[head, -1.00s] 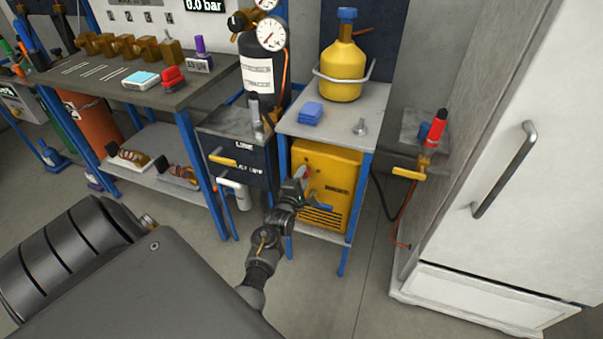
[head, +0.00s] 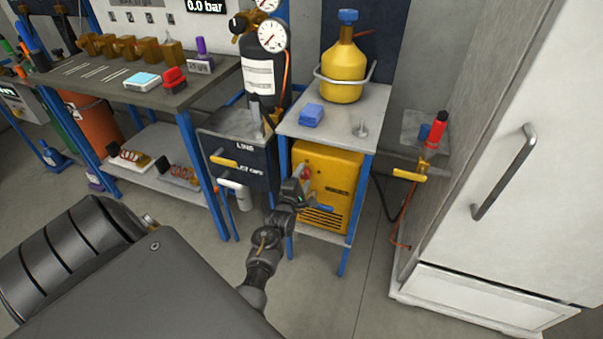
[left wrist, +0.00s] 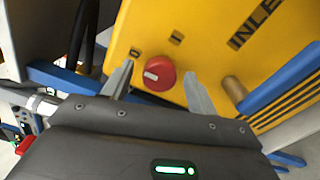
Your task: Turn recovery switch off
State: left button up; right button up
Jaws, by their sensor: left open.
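The recovery switch is a round red knob with a white mark (left wrist: 159,74) on the yellow recovery machine (left wrist: 200,25). The labels "0" and "I" are printed on the panel above the knob, and the white mark points left. In the head view the yellow machine (head: 342,172) stands on the lower shelf of a blue-legged stand, and a bit of the red knob (head: 305,171) shows. My left gripper (left wrist: 158,76) is open, with one finger on each side of the knob. It also shows at the machine's front in the head view (head: 301,184). My right gripper is not seen.
The blue stand leg (head: 285,163) is close beside my left gripper. A blue-handled fitting (left wrist: 280,78) sticks out right of the knob. A yellow cylinder (head: 343,70) stands on the stand's top. The floor in front (head: 330,290) is clear.

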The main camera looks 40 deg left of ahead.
pick_arm(q)
jog(key=shift+s+d, duration=0.2)
jog(key=shift+s, duration=0.2)
jog(key=v, duration=1)
jog(key=shift+p, duration=0.4)
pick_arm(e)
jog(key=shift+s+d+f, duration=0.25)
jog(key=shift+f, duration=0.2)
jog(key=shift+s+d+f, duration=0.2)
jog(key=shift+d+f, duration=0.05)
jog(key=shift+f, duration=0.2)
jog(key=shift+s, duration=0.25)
